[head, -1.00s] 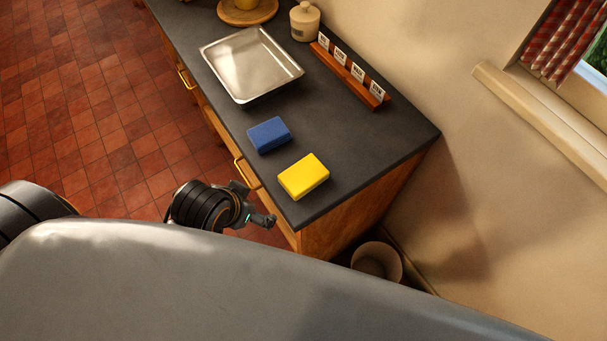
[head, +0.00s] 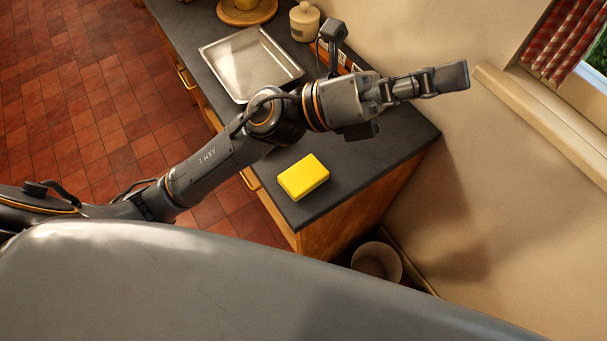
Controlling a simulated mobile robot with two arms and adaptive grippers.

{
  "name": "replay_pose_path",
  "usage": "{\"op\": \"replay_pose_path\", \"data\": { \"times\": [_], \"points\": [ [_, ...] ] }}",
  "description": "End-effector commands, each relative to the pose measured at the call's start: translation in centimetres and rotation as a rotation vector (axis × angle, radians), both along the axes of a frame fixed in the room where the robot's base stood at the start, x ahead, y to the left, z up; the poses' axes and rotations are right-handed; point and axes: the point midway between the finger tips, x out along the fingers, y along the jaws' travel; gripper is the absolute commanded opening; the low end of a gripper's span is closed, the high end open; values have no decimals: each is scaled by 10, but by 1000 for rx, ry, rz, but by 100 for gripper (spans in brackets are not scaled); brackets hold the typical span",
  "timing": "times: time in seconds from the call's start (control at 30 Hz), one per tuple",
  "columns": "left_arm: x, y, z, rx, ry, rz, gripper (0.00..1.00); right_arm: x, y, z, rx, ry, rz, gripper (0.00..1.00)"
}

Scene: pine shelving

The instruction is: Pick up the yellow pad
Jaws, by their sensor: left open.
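The yellow pad (head: 303,178) lies flat near the front corner of the dark countertop (head: 345,193). My left arm reaches across the counter from the left, above and behind the pad in the picture. My left gripper (head: 462,77) is open and points right, past the counter's right edge with the wall behind it. It is well apart from the pad, up and to the right of it, and nothing shows in it. My right gripper is not in view.
A metal tray (head: 228,52) and a lidded jar (head: 304,21) stand farther back on the counter. A card rack (head: 345,62) is partly hidden by my arm. A bin (head: 377,262) stands on the floor beside the counter. The wall is close on the right.

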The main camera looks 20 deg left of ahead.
Motion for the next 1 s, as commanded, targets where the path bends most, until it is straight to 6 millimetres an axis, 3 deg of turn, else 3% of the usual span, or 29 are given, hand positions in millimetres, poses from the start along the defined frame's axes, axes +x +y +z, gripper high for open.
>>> {"op": "replay_pose_path", "data": {
  "times": [0.1, 0.23, 0.37, 0.5, 0.6, 0.73, 0.83, 1.0],
  "points": [
    [-40, -29, -37, 264, -324, -132, 100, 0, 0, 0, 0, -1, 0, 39],
    [-63, -33, -103, 577, -646, -279, 100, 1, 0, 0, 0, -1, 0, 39],
    [-55, -5, -173, 918, -921, -432, 100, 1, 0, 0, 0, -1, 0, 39],
    [-21, 57, -227, 1302, -1132, -601, 100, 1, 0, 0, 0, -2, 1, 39],
    [7, 105, -243, 1542, -1208, -704, 100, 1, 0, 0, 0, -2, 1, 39],
    [31, 151, -245, 1757, -1238, -801, 100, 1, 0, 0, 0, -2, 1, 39],
    [39, 169, -244, 1840, -1239, -839, 100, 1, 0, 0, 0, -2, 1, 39],
    [40, 175, -262, 1862, -1234, -857, 100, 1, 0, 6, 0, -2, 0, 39]
  ]
}}
